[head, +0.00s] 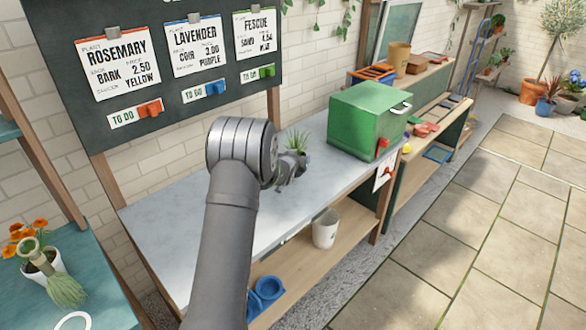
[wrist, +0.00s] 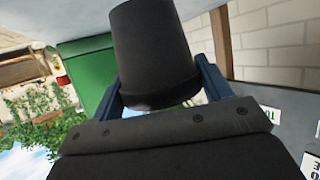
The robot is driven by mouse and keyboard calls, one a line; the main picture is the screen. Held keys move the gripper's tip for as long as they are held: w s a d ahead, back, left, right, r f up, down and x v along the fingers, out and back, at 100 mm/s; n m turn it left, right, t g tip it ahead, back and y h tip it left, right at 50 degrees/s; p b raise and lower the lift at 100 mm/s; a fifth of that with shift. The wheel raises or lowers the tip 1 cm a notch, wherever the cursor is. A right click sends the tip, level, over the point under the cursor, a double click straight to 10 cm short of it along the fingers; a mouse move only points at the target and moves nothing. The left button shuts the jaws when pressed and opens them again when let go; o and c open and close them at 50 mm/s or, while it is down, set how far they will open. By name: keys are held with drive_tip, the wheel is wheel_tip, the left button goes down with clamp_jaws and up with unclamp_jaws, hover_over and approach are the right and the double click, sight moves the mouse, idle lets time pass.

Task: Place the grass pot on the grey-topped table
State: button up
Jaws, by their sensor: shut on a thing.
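The grass pot is a dark grey pot (wrist: 155,45) filling the middle of the wrist view. Its green grass tuft (head: 298,140) shows just behind my gripper (head: 292,168) in the head view, where the pot is mostly hidden. My gripper's blue fingers (wrist: 160,88) are shut on the pot, one at each side. The grey-topped table (head: 165,222) runs along the wall under the held pot. I cannot tell whether the pot touches the top or hangs above it.
A green box (head: 362,118) with a red part stands at the table's far right end. A white pot (head: 325,229) and blue dishes (head: 266,290) are on the lower shelf. A chalkboard (head: 175,75) with plant cards rises behind. The left tabletop is clear.

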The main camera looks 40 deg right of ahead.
drive_tip(key=shift+w+f, duration=0.35)
drive_tip(key=shift+w, duration=0.05)
drive_tip(key=shift+f, duration=1.85)
drive_tip(key=o, duration=1.3)
drive_tip(key=shift+f, duration=0.15)
drive_tip(key=shift+s+a+r, duration=0.1)
drive_tip(key=shift+a+r, duration=0.05)
drive_tip(key=shift+r, duration=0.05)
drive_tip(key=v, duration=1.1)
drive_tip(key=shift+s+a+r, duration=0.1)
drive_tip(key=shift+a+r, duration=0.05)
drive_tip(key=shift+a, duration=0.2)
drive_tip(key=shift+d, duration=0.1)
